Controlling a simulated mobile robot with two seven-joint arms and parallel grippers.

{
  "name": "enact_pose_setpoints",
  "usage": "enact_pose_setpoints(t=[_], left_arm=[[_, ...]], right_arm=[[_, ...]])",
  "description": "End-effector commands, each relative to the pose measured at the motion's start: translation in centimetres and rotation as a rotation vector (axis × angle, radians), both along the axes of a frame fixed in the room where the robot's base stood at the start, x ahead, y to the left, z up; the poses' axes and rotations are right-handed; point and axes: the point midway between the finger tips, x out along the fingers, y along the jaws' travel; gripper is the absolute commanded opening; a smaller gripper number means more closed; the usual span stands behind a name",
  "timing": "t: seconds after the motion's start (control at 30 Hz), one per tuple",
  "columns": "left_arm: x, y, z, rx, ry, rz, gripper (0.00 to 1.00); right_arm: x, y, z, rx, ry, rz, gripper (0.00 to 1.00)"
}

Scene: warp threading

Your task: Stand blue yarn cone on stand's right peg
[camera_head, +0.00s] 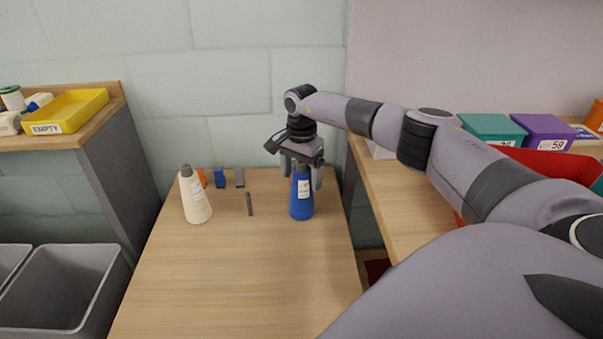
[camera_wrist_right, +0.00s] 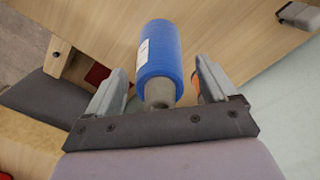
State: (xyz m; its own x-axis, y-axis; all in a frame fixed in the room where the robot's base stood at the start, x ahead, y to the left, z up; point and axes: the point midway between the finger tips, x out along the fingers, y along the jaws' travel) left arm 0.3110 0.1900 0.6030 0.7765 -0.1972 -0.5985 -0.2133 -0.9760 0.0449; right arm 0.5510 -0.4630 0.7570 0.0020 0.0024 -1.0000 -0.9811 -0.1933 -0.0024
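The blue yarn cone (camera_head: 301,206) stands upright near the back right of the wooden table, with a white label. My right gripper (camera_head: 303,180) is above it, pointing down, with a finger on either side of its upper part. In the right wrist view, the blue cone (camera_wrist_right: 162,55) lies between the open fingers (camera_wrist_right: 160,95), with a visible gap on both sides. A cream yarn cone (camera_head: 195,200) stands at the left. A thin dark upright-looking bar (camera_head: 249,203) is between the cones; I cannot tell whether it is a stand peg. My left gripper is out of view.
Small orange (camera_head: 202,177), blue (camera_head: 220,178) and grey (camera_head: 240,177) pieces sit at the table's back edge. The table front (camera_head: 235,285) is clear. A side bench with a red bin (camera_head: 545,163) is at right; a yellow tray (camera_head: 67,110) is on a left shelf.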

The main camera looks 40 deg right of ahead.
Motion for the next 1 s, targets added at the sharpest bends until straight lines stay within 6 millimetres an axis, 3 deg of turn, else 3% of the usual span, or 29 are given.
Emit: enact_pose_setpoints(t=[0.27, 0.7, 1.0], left_arm=[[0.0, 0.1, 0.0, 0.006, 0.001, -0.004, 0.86], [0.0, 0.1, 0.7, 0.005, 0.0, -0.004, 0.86], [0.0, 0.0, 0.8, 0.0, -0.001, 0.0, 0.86]], right_arm=[[0.0, 0.0, 0.4, 0.0, 0.0, 0.0, 0.86], [0.0, 0.0, 6.6, 0.0, -0.002, 0.0, 0.86], [0.0, 0.0, 7.2, 0.0, 0.0, 0.0, 0.86]])
